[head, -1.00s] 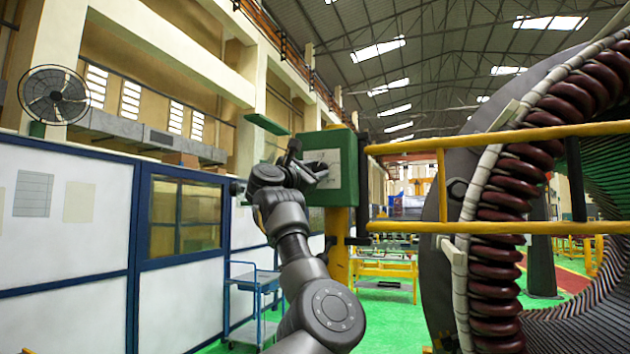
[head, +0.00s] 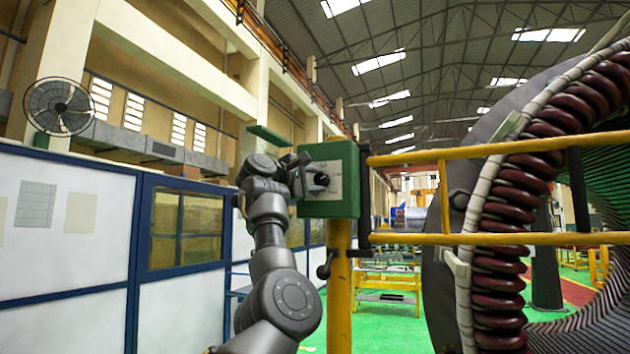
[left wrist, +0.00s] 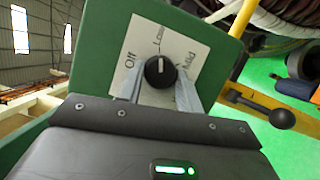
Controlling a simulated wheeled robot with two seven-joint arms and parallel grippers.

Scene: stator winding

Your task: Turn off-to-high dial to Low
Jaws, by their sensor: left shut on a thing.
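A black round dial (left wrist: 160,72) sits on a white label plate (left wrist: 190,45) on the green control box (head: 343,208). In the left wrist view the plate reads "Off" at left, "Low" at top and "Mid" at right. The dial's white mark points up, roughly toward "Low". My left gripper (left wrist: 160,88) has one finger on each side of the dial and is shut on it. In the head view my left gripper (head: 312,178) is at the box's front and covers part of the plate. My right gripper is in neither view.
The box stands on a yellow post (head: 340,260). A yellow railing (head: 480,148) runs right from it, in front of the large stator with dark red coils (head: 500,275). A black-knobbed lever (left wrist: 275,115) sticks out near the box. Blue-framed white panels (head: 70,260) stand at left.

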